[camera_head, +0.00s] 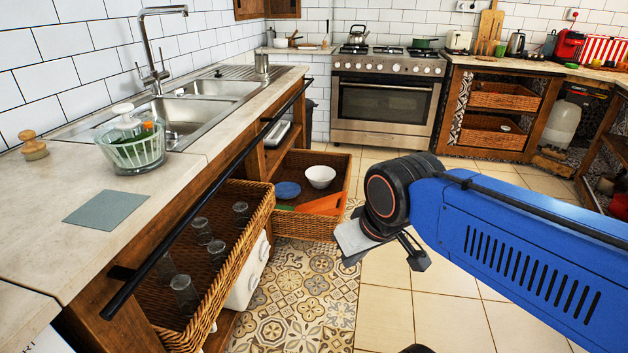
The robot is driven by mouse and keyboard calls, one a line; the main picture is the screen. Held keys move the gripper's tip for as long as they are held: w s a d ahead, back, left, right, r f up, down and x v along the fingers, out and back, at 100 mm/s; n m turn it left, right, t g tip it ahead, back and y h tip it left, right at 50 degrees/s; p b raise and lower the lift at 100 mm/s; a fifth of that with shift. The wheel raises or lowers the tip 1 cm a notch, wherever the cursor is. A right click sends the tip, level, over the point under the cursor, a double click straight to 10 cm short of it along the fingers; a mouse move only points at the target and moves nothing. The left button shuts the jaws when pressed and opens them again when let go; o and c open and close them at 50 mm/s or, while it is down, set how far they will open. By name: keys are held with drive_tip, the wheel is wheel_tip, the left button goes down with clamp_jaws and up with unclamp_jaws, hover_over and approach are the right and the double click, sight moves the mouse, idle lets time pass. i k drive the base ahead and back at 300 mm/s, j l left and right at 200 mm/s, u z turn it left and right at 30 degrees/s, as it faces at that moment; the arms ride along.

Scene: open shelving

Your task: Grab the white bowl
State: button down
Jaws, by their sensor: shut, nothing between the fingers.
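The white bowl (320,177) sits upright in a pulled-out wicker drawer (338,203) under the counter, near the picture's middle. A blue plate or lid (288,190) lies to its left and a flat orange thing (318,206) lies in front of it. My gripper (418,262) hangs below the end of my blue arm, over the floor, to the right of the drawer and nearer to me. It is apart from the bowl. It looks closed and holds nothing; the arm's wrist partly hides it.
A nearer wicker drawer (262,215) holding several glasses is also pulled out. A black rail (215,190) runs along the counter edge above both drawers. The floor (385,310) right of the drawers is clear.

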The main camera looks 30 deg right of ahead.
sight(320, 177)
drive_tip(key=i+l, duration=0.35)
drive_tip(key=i+l+u, duration=0.1)
drive_tip(key=i+l, duration=0.25)
drive_tip(key=l, duration=0.15)
drive_tip(key=i+l, duration=0.3)
drive_tip(key=l, duration=0.15)
drive_tip(key=i+l, duration=0.35)
drive_tip(key=i+l+u, duration=0.1)
drive_tip(key=i+l, duration=0.2)
drive_tip(key=l, duration=0.2)
drive_tip(key=i+l, duration=0.3)
drive_tip(key=l, duration=0.2)
